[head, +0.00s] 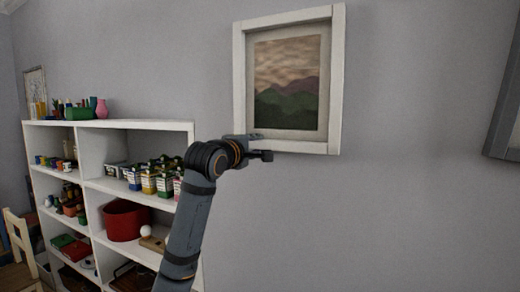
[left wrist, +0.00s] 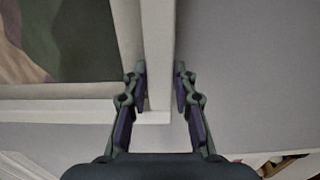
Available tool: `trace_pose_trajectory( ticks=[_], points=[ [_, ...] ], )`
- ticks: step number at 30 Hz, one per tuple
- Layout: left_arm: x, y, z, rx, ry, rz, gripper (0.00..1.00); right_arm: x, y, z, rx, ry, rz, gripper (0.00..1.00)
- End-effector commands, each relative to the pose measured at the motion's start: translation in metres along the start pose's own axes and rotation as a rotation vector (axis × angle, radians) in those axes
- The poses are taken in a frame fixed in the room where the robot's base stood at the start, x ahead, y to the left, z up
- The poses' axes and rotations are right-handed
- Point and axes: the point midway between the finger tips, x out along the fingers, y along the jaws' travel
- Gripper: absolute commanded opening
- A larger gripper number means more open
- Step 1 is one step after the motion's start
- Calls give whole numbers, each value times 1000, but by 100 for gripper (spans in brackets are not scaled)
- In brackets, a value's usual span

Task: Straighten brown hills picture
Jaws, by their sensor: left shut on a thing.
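The brown hills picture (head: 286,82) hangs on the grey wall in the head view, with a white frame (head: 338,80), a pale mat and dark green hills under a brownish sky. Its edges look about level and upright, allowing for the slanted view; a slight tilt I cannot tell. My left gripper (head: 256,147) is at the frame's lower left corner and hides part of it. In the left wrist view, the fingers of the left gripper (left wrist: 160,84) stand on either side of the frame's side bar (left wrist: 160,45), shut on it. My right gripper is not in view.
A white shelf unit (head: 140,126) with bottles, a red bin (head: 124,220) and small items stands left of my left arm. A dark-framed item (head: 503,110) hangs at the far right. A chair (head: 18,235) is at lower left. The wall below the picture is bare.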

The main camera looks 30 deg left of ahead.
Motion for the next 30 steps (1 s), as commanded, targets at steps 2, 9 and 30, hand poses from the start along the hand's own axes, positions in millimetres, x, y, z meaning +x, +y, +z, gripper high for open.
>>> trace_pose_trajectory(
  ticks=[2,9,30],
  points=[
    [0,0,0,-1,0,-1,0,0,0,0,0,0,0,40],
    [0,0,0,-2,0,-1,49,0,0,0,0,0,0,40],
    [-84,0,-2,8,7,0,49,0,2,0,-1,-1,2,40]
  ],
)
